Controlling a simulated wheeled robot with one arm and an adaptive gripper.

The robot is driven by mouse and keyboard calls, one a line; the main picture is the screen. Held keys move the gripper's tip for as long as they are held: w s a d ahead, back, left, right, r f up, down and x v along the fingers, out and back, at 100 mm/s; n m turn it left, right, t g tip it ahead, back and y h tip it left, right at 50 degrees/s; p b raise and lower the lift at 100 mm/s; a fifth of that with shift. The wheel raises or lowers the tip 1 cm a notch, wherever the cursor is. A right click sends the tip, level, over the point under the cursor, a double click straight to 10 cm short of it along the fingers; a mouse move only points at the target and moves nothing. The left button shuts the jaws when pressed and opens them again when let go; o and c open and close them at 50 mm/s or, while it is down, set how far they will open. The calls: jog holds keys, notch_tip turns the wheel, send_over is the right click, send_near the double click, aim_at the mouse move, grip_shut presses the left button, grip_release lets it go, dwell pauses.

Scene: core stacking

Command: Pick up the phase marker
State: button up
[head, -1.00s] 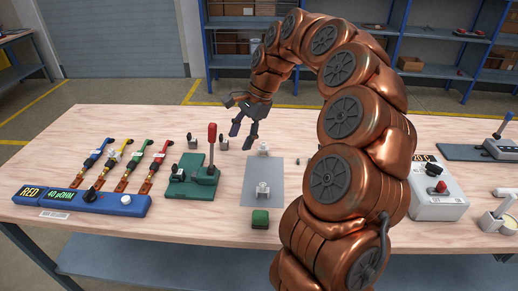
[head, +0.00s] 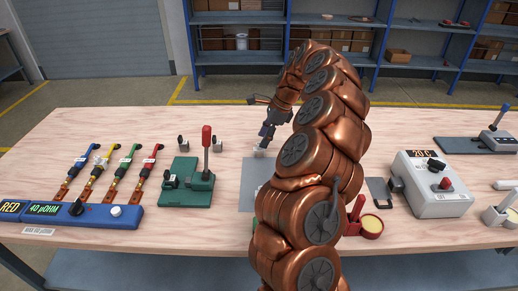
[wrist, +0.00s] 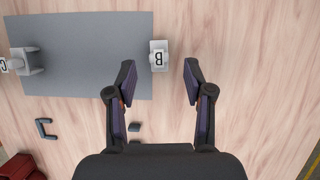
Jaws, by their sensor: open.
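A small pale grey block marked B (wrist: 158,62) sits at the edge of the grey mat in the wrist view. A similar block marked C (wrist: 30,62) is at the mat's left part. The frames do not show which one is the phase marker. My gripper (wrist: 160,78) is open and empty, with its fingertips either side of the B block and slightly short of it. In the head view my gripper (head: 264,143) points down over the mat's far edge, close to a pale block (head: 259,153). My arm hides much of the mat there.
The grey mat (head: 250,170) lies mid-table. A green fixture with a red-handled lever (head: 206,165) stands to its left, with two small grey clamps (head: 183,141) behind. A control box (head: 430,185) stands right. A dark bracket (wrist: 44,128) lies near the mat.

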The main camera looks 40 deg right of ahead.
aim_at(259, 149)
jog(key=shift+p+x, duration=0.7)
jog(key=shift+x, duration=1.65)
jog(key=shift+a, duration=0.1)
jog(key=c, duration=0.9)
jog(key=shift+r, duration=0.1)
